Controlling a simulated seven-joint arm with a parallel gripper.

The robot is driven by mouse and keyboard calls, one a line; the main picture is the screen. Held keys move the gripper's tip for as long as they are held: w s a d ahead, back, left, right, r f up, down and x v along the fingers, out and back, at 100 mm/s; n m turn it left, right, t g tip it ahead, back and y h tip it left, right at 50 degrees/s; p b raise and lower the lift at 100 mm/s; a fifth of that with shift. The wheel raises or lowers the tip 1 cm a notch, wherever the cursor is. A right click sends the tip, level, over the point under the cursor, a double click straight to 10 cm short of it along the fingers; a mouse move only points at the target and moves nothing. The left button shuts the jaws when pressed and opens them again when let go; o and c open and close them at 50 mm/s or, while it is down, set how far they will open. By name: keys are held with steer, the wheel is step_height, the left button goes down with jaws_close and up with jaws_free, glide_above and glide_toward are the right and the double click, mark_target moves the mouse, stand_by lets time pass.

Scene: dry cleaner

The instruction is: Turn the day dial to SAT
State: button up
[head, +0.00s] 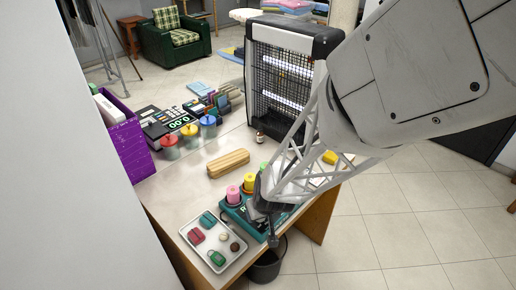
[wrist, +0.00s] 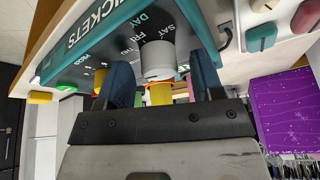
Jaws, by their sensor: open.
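The teal ticket machine (head: 236,216) sits at the front edge of the counter in the head view, partly covered by my arm. In the wrist view its panel (wrist: 98,42) reads TICKETS and DAY. Day labels, with SAT and FRI legible, curve around a pale grey round dial (wrist: 156,60). I cannot see a pointer on the dial, so its setting is unclear. My gripper (wrist: 162,82) is open, with one dark blue finger on each side of the dial. Contact with the dial cannot be told. In the head view the fingertips are largely hidden.
A pale tray (head: 217,268) with several small coloured items lies left of the machine. Pink and yellow rolls (head: 234,194) stand by the machine. A wooden block (head: 228,163) lies behind, and a purple box (head: 127,145) stands at left. A dark bin (head: 267,268) is below the edge.

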steer(key=v, duration=0.7)
steer(key=shift+s+r, duration=0.15)
steer(key=shift+r, duration=0.2)
stand_by(0.5)
steer(key=shift+w+a+f+g+h, duration=0.1)
steer(key=shift+w+a+g+h, duration=0.4)
steer(key=shift+w+a+g, duration=0.45)
steer(key=shift+w+d+g+h, duration=0.1)
steer(key=shift+w+g+h, duration=0.55)
steer(key=shift+g, duration=0.3)
steer(key=shift+d+f, duration=0.1)
steer(key=shift+f, duration=3.65)
